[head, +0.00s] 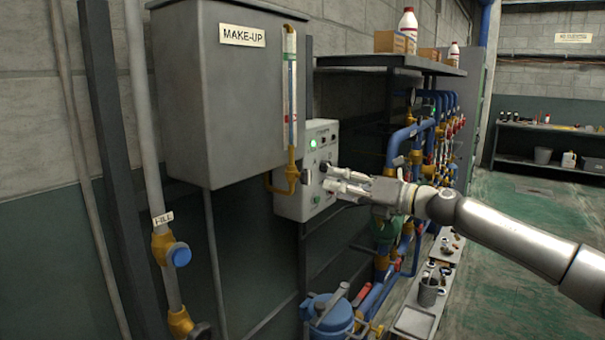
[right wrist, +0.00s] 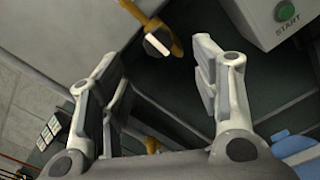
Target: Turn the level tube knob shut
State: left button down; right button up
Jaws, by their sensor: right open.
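The grey MAKE-UP tank (head: 235,110) hangs on the wall with a level tube (head: 290,90) on its right side. Below the tube, a brass elbow carries the dark level tube knob (head: 292,173). In the right wrist view the round knob (right wrist: 157,45) shows a pale bar across its face, beside the yellow brass pipe (right wrist: 172,22). My right gripper (head: 326,177) is open and empty, just right of the knob in the head view. In the right wrist view the knob lies beyond the open fingers (right wrist: 163,82), apart from them. My left gripper is not in view.
A grey control box (head: 322,135) with a green START button (right wrist: 286,13) is close behind the gripper. A FILL pipe with a blue knob (head: 180,256) stands at left. Blue pipes (head: 400,140) and a shelf (head: 390,62) are further back. Green floor (head: 510,230) is open at right.

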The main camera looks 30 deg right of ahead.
aim_at(308, 178)
jog(key=p+x, duration=0.5)
jog(key=x, duration=0.3)
jog(key=shift+w+a+r+p, duration=0.1)
jog(key=shift+a+r+p, duration=0.05)
jog(key=shift+p, duration=0.25)
jog(key=shift+w+a, duration=0.3)
jog(key=shift+w, duration=0.3)
jog(key=c, duration=1)
jog(key=shift+c, duration=0.2)
jog(key=shift+p, duration=0.3)
